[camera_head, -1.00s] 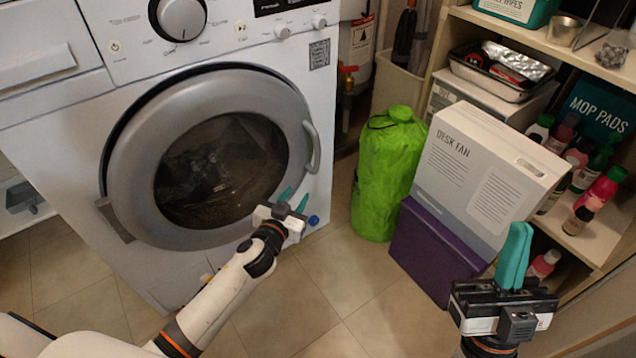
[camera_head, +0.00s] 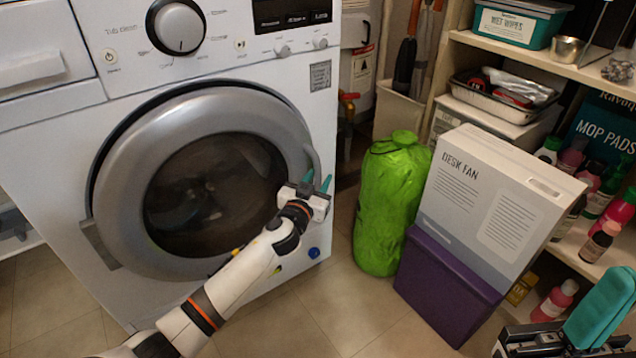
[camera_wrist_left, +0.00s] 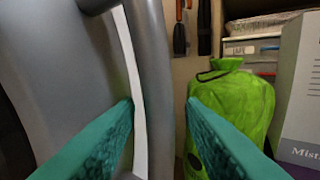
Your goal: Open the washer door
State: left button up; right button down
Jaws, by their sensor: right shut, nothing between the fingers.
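The washer door (camera_head: 118,200) is a round grey ring with dark glass on the white washer front. It looks closed. Its curved grey handle (camera_head: 313,158) is on the door's right side and also shows in the left wrist view (camera_wrist_left: 150,60). My left gripper (camera_head: 317,184) is at the lower part of the handle. In the left wrist view its teal fingers (camera_wrist_left: 160,106) are open, with the handle bar between their tips in the picture; I cannot tell whether they touch it. My right gripper (camera_head: 600,300) is shut and empty at the lower right, away from the washer.
A green bag (camera_head: 392,205) stands right of the washer. Beside it a desk fan box (camera_head: 480,200) rests on a purple box (camera_head: 440,290). Shelves (camera_head: 520,50) with bottles and tubs fill the right side. The floor (camera_head: 320,315) before the washer is clear.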

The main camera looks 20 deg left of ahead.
pick_arm(q)
jog(key=shift+w, duration=0.3)
grip_shut()
jog(key=shift+s+d, duration=0.1)
